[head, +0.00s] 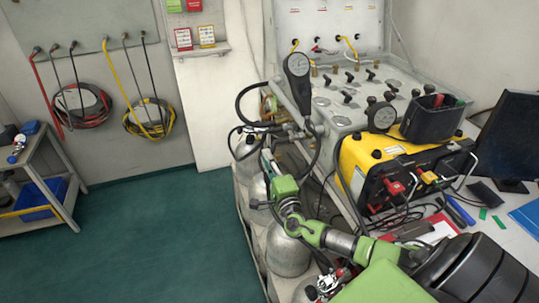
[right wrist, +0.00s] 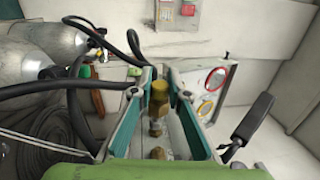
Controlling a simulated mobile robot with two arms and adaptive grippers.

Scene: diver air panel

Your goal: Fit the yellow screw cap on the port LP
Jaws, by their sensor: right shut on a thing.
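My right gripper (head: 267,160) reaches past the grey cylinders to the near left side of the air panel. In the right wrist view its teal fingers (right wrist: 159,82) are shut on a mustard-yellow cap-like piece, which I take as the yellow screw cap (right wrist: 158,92). Brass fittings (right wrist: 157,153) show below it between the fingers. I cannot tell whether the cap touches them. The cap is too small to make out in the head view. No LP label is readable, so I cannot tell which fitting is port LP. My left gripper is not in view.
Grey cylinders (head: 288,252) stand below my right arm. A yellow case (head: 365,160) sits close on the right. Black hoses (right wrist: 100,88) pass close to the fingers. The green floor at left is clear.

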